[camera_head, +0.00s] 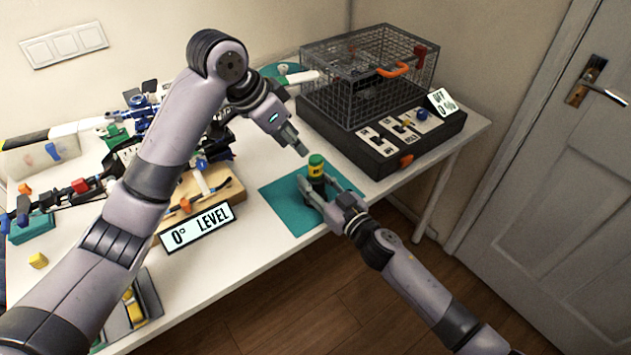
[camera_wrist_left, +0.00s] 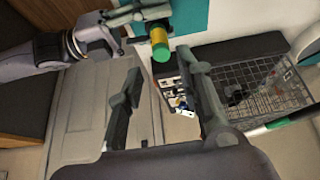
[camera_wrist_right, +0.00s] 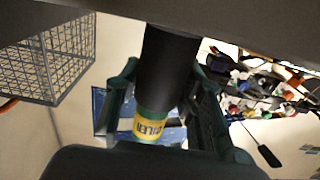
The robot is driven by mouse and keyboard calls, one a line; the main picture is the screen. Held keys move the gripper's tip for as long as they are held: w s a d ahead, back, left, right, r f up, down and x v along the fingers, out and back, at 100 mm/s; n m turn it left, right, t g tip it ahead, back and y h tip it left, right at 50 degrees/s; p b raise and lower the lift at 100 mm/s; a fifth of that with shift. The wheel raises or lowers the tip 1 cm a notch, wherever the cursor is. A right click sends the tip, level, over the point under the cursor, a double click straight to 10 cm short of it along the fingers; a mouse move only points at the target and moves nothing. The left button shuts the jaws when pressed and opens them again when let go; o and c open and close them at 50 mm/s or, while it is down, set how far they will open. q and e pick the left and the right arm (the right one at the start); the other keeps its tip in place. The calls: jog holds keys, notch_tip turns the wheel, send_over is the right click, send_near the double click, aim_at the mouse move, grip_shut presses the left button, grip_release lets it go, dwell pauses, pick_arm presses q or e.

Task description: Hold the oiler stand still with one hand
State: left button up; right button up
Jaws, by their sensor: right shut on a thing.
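The oiler (camera_head: 316,164), with a green cap and yellow label, sits upright in its dark cylindrical stand (camera_head: 319,186) on the teal mat (camera_head: 283,203). My right gripper (camera_head: 322,188) is shut around the stand from the front. In the right wrist view, the black stand (camera_wrist_right: 168,72) is between the fingers, with the yellow "OILER" label (camera_wrist_right: 150,127) below it. My left gripper (camera_head: 303,150) is open and empty, just above and left of the oiler, apart from it. The left wrist view shows its spread fingers and the oiler (camera_wrist_left: 159,45) beyond them.
A wire cage (camera_head: 370,75) on a black switch box (camera_head: 385,150) stands behind and right of the mat. A "0° LEVEL" sign (camera_head: 197,226) and a cluttered fixture stand left. The white table's front edge is close to the mat. A door (camera_head: 560,180) is at right.

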aim_at(312, 160)
pick_arm(q)
jog(key=o, duration=0.3)
jog(key=shift+w+d+r, duration=0.15)
jog(key=shift+d+r, duration=0.1)
jog(key=shift+g+y, duration=0.3)
jog(key=shift+y, duration=0.1)
jog(key=x, duration=1.2)
jog(key=shift+w+d, duration=0.1)
jog(key=shift+c, duration=0.5)
grip_shut()
